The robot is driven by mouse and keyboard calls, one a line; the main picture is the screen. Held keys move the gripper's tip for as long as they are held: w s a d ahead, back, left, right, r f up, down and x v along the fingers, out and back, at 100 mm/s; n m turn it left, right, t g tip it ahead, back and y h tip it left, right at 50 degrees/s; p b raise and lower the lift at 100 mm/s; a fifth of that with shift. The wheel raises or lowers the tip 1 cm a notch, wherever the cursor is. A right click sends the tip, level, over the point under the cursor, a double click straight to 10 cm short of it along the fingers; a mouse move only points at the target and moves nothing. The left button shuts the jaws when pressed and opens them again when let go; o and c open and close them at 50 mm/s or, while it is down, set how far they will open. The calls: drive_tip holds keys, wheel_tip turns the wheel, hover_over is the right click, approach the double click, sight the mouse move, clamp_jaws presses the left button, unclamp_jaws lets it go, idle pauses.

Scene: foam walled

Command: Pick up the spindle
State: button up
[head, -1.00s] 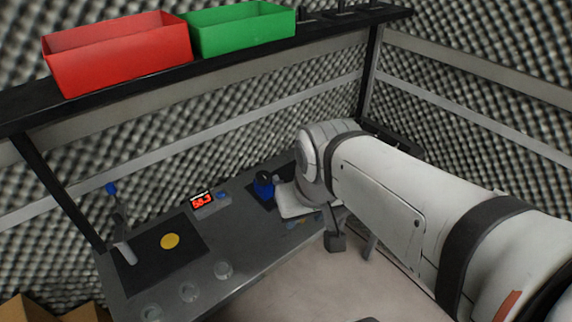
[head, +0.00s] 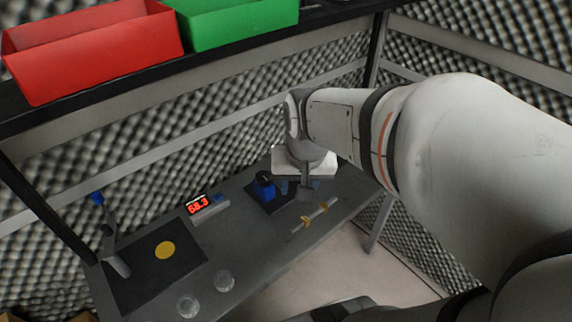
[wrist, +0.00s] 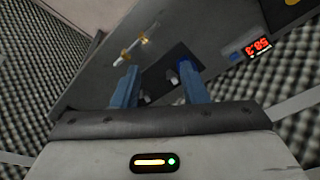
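The spindle, a thin pale rod with yellow collars (head: 315,216), lies on the grey bench near its front right edge. In the wrist view the spindle (wrist: 134,49) shows beyond the fingertips, up and to the left. My gripper (wrist: 158,82) has its two blue fingers spread apart with nothing between them. In the head view my gripper (head: 299,186) is over the right part of the bench, behind the spindle and apart from it; its fingers are partly hidden there.
A blue object (head: 264,187) stands on a dark mat close left of my gripper. Red (head: 95,50) and green (head: 238,25) bins sit on the shelf above.

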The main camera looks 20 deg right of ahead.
drive_tip(key=w+d+f+m+g+b, duration=0.2)
drive_tip(key=w+d+f+m, duration=0.35)
drive_tip(key=f, duration=0.35)
drive_tip(key=m, duration=0.5)
hover_over(315, 213)
drive_tip(key=shift+n+g, duration=0.25)
drive_tip(key=shift+g, duration=0.05)
wheel_tip(315, 213, down, 7)
drive_tip(key=shift+r, duration=0.1)
drive_tip(key=shift+f, duration=0.35)
wheel_tip(315, 213, down, 7)
drive_tip(key=shift+f+p, duration=0.15)
drive_tip(key=shift+p, duration=0.2)
clamp_jaws()
